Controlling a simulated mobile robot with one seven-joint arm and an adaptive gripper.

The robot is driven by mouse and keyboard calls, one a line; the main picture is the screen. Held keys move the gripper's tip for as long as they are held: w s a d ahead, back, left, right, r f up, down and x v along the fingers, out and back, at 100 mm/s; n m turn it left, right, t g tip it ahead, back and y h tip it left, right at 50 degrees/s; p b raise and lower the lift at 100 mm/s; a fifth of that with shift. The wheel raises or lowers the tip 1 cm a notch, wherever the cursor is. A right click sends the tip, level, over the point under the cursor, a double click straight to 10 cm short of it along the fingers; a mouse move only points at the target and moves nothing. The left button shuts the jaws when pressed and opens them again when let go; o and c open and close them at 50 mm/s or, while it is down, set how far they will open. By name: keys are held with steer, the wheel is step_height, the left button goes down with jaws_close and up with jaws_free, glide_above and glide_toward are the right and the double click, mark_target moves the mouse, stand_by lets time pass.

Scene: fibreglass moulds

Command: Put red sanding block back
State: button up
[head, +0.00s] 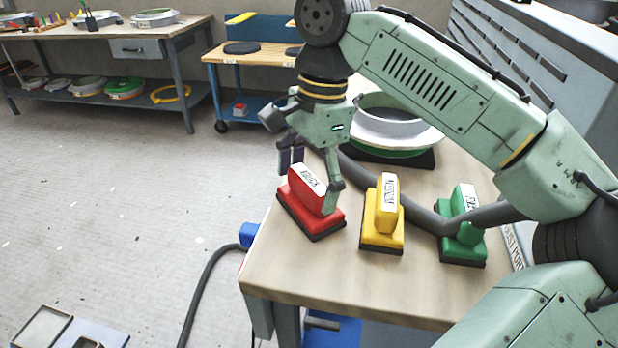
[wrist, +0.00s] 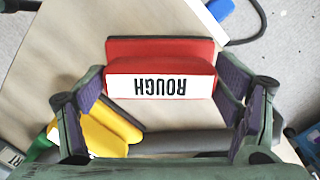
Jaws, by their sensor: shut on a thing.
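The red sanding block (head: 308,205) has a dark sanding base and a white label reading ROUGH. In the head view it is at the left edge of the wooden table (head: 330,280). My gripper (head: 312,185) is shut on its upright handle, one finger on each side. In the wrist view the red block (wrist: 160,50) sits between the fingers of my gripper (wrist: 165,95), its label upside down. I cannot tell whether its base touches the table. A yellow sanding block (head: 382,225) and a green sanding block (head: 462,235) stand to its right.
A grey hose (head: 400,208) runs behind and between the blocks. A round white mould (head: 385,125) on a dark base stands at the table's back. A blue item (head: 249,235) is at the left table edge. A workbench (head: 110,35) and blue cart (head: 245,60) stand farther back.

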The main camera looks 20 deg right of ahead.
mark_target(316, 176)
steer(key=shift+f, duration=0.15)
steer(key=o, duration=1)
steer(key=shift+o, duration=0.2)
steer(key=r+p, duration=0.6)
steer(key=d+r+p, duration=0.1)
steer(key=r+p, duration=0.3)
steer(key=shift+w+d, duration=0.1)
steer(key=shift+d+r+p, duration=0.2)
steer(key=shift+r+p, duration=0.3)
steer(key=shift+r, duration=0.65)
